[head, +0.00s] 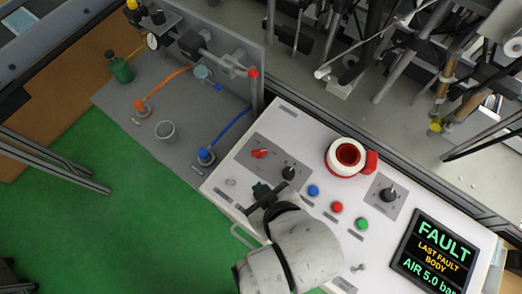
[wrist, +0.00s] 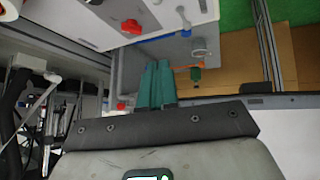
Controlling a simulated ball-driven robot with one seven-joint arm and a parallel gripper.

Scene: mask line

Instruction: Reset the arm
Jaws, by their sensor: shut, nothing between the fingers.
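My arm reaches in from the bottom of the head view, over the white control panel (head: 325,238). My gripper (head: 259,188) is above the panel's left part, near a black knob (head: 289,172) and a red rotary handle (head: 260,153). In the wrist view my gripper's teal fingers (wrist: 156,84) are together, with nothing between them. The red handle also shows in the wrist view (wrist: 131,26). I cannot tell whether the fingers touch the panel.
A grey fixture board (head: 185,110) holds hoses and fittings. Machinery (head: 400,60) stands behind; green floor (head: 150,220) is open at left.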

